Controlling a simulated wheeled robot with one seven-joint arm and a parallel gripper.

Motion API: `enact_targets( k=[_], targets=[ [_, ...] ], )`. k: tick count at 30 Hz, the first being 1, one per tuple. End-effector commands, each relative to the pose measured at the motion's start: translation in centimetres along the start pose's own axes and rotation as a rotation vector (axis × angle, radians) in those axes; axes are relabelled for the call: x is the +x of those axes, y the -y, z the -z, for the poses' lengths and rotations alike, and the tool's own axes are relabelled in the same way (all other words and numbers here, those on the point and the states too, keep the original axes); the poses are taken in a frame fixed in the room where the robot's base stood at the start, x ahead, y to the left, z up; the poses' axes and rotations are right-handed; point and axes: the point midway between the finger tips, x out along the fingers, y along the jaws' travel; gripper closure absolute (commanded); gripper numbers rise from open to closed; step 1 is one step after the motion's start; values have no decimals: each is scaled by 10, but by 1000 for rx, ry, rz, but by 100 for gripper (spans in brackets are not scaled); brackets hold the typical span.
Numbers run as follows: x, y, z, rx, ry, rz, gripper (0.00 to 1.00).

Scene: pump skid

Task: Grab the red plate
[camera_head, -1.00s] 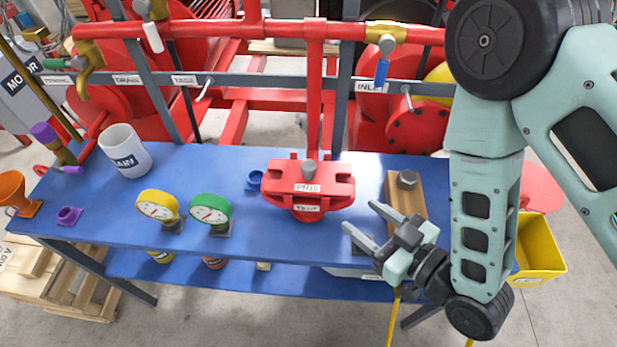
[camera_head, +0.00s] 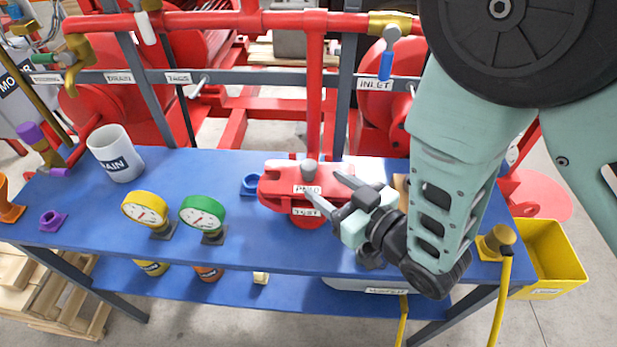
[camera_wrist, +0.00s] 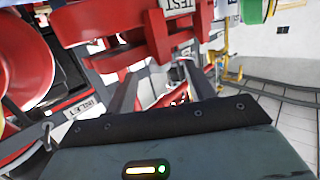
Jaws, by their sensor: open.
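The red plate (camera_head: 278,186) is a flat red piece labelled PN10, on a red body labelled TEST, on the blue bench. A grey bolt or knob stands up at its back edge. In the wrist view the red plate (camera_wrist: 120,24) fills the upper middle. My gripper (camera_head: 323,185) is open and empty, with its fingers pointing left over the plate's right end in the head view. They hide part of that end. In the wrist view my gripper (camera_wrist: 161,78) shows both fingers apart below the plate. I cannot tell whether they touch it.
A green gauge (camera_head: 203,212) and a yellow gauge (camera_head: 145,209) stand left of the plate. A blue ring (camera_head: 250,185) sits close beside it. A red vertical pipe (camera_head: 314,100) rises behind it. The bench front is clear.

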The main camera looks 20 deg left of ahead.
Motion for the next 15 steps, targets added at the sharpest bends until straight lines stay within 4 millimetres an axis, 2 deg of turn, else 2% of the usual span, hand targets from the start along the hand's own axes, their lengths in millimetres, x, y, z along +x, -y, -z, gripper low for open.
enact_targets(
  k=[8,13,15],
  targets=[
    [22,0,4,-1,0,1,46],
    [46,-2,11,-2,-1,2,46],
    [55,-2,9,-1,0,2,46]
  ],
)
